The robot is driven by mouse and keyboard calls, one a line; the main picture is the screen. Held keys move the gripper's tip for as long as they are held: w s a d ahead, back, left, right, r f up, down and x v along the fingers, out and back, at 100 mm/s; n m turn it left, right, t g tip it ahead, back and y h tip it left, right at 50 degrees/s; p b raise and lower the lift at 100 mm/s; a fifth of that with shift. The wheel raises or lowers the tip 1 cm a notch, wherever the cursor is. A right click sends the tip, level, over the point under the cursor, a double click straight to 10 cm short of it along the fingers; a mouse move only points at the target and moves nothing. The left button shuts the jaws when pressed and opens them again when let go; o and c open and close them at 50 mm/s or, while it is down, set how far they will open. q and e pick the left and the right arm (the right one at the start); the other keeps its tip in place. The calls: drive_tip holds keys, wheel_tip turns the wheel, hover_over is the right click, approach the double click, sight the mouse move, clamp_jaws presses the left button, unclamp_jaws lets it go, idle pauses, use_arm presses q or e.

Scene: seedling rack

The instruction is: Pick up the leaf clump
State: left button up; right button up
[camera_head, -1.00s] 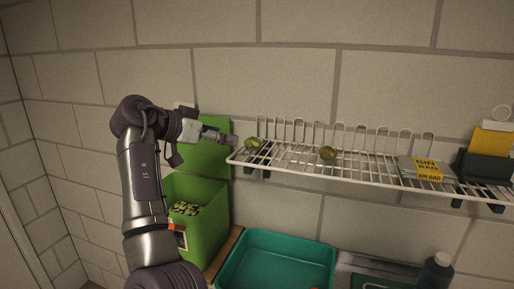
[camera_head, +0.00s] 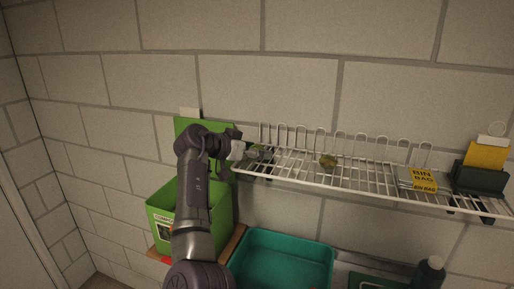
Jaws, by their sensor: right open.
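A small olive-green leaf clump (camera_head: 327,161) sits on the white wire rack (camera_head: 300,172), left of its middle. A second greenish clump (camera_head: 262,148) lies at the rack's left end, partly hidden by my right gripper. My right gripper (camera_head: 254,154) is open at that left end, its fingers at or very close to this second clump. I cannot tell whether they touch it. The leaf clump nearer the middle is apart from the gripper, to its right. My left gripper is not in view.
A green lidded bin (camera_head: 163,218) stands below left, partly behind my arm. A teal tub (camera_head: 285,262) is under the rack. A yellow bin-bag pack (camera_head: 424,180) and a dark holder with a yellow item (camera_head: 487,157) occupy the rack's right end. Hoops line the rack's back edge.

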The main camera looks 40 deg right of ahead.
drive_tip(key=shift+a, duration=0.15)
drive_tip(key=c, duration=0.9)
drive_tip(key=shift+o, duration=0.2)
drive_tip(key=shift+r, duration=0.1)
